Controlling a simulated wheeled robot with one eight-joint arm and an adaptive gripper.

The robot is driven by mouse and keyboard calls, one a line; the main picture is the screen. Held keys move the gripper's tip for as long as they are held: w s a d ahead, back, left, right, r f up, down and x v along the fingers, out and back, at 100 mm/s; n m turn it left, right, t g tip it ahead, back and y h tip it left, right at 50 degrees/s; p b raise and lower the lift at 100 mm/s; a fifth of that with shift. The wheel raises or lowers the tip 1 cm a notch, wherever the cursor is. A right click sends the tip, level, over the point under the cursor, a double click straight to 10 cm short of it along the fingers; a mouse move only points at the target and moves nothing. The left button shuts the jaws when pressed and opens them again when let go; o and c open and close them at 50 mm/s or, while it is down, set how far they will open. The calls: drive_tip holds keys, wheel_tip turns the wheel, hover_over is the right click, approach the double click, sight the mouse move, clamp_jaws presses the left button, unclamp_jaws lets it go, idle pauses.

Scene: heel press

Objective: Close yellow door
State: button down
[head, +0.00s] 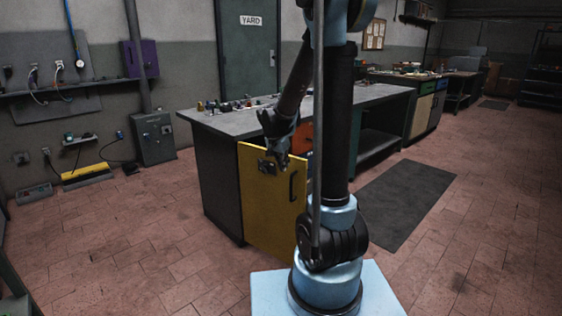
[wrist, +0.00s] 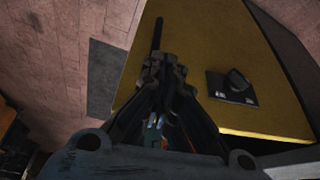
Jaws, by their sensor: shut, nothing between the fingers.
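The yellow door (head: 262,213) is on the near side of a dark workbench cabinet and stands swung open. It has a dark vertical handle (head: 292,186) near its right edge and a small dark latch plate (head: 266,167) near its top. My gripper (head: 283,160) is shut and empty in front of the upper part of the door, between the latch and the handle. In the wrist view the yellow door (wrist: 205,65) fills much of the picture behind my gripper (wrist: 165,70), and the latch plate (wrist: 232,88) is to its right. I cannot tell whether the fingertips touch the door.
The grey worktop (head: 235,121) carries several small items along its back edge. An orange panel (head: 303,137) shows behind my arm. A dark mat (head: 405,200) lies on the tiled floor at right.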

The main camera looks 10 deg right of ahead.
sight(291, 167)
drive_tip(key=shift+w+d+f, duration=1.9)
drive_tip(key=shift+w+f, duration=0.05)
drive_tip(key=shift+w, duration=0.1)
